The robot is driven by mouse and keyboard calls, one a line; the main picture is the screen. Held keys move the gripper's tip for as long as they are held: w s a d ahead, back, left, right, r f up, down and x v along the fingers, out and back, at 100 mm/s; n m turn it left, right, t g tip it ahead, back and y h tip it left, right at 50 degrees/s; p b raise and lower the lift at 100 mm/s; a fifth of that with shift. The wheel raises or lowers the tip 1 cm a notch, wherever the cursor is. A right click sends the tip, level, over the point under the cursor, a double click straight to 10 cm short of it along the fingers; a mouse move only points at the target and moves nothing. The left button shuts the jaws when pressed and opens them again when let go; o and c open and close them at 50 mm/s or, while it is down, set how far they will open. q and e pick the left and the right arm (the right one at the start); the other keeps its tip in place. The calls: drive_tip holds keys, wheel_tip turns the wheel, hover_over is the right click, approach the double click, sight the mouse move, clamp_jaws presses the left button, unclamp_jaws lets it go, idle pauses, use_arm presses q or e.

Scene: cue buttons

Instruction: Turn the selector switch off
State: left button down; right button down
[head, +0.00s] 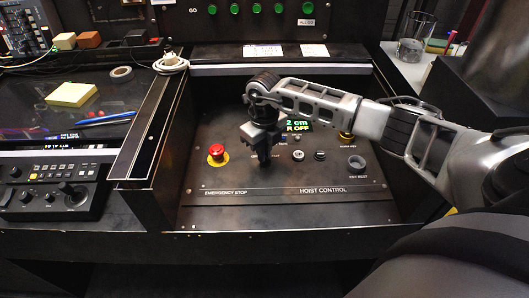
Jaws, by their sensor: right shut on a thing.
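The control panel (230,180) is a dark sloped plate in the middle of the head view, labelled EMERGENCY STOP and HOIST CONTROL. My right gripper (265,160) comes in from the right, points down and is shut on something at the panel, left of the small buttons. Its fingers hide what they hold, so I cannot see the selector switch or its setting. A small display (298,126) behind the arm shows green text, partly hidden, reading "2 cm" and "R OFF". My left gripper is not in view.
A red emergency stop button (216,151) on a yellow base stands left of my right gripper. A white button (298,155), a black button (320,155) and a round socket (356,163) lie to the right. A raised divider (150,125) borders the panel's left.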

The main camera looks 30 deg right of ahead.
drive_tip(key=shift+r+n, duration=0.1)
drive_tip(key=shift+n, duration=0.3)
drive_tip(key=c, duration=1.5)
unclamp_jaws()
drive_tip(key=shift+c, duration=0.2)
wheel_tip(320, 180, up, 16)
